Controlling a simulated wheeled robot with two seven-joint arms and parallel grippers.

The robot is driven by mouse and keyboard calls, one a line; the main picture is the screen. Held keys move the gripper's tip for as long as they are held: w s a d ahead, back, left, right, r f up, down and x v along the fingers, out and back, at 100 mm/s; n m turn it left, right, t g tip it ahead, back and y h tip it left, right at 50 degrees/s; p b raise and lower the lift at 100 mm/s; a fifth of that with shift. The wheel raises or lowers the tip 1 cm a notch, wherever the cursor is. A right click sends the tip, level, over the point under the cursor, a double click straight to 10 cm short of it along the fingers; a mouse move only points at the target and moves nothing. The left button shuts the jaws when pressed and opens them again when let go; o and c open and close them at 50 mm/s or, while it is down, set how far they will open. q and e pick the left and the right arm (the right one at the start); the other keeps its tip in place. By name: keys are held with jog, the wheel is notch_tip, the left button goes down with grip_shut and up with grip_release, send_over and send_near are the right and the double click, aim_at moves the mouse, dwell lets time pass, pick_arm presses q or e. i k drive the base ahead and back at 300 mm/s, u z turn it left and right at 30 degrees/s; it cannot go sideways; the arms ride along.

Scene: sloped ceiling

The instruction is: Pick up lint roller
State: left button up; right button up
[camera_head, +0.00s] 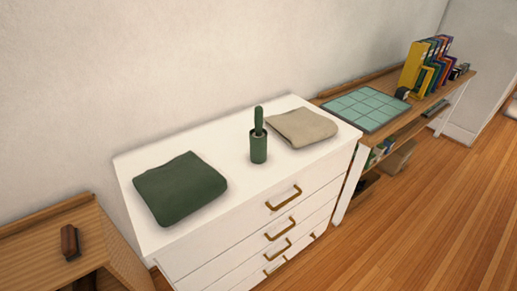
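A dark green lint roller (258,147) stands upright on top of the white dresser (228,153), handle up, with a wider cylinder at the bottom. It stands between a folded dark green cloth (180,188) on its left and a folded beige cloth (302,127) on its right, apart from both. Neither of my grippers is in view.
Gold-handled drawers face the front of the dresser. A wooden table (40,232) at the lower left holds a small brown object (70,242). At right, a wooden desk (425,112) holds a teal gridded mat (366,108) and colourful binders (424,62). Wooden floor (410,225) is clear in front.

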aim_at(258, 121)
jog(key=k, duration=1.35)
jog(key=u, duration=0.4)
jog(key=i, duration=0.5)
jog(key=u, duration=0.6)
jog(key=i, duration=1.45)
jog(key=z, duration=0.8)
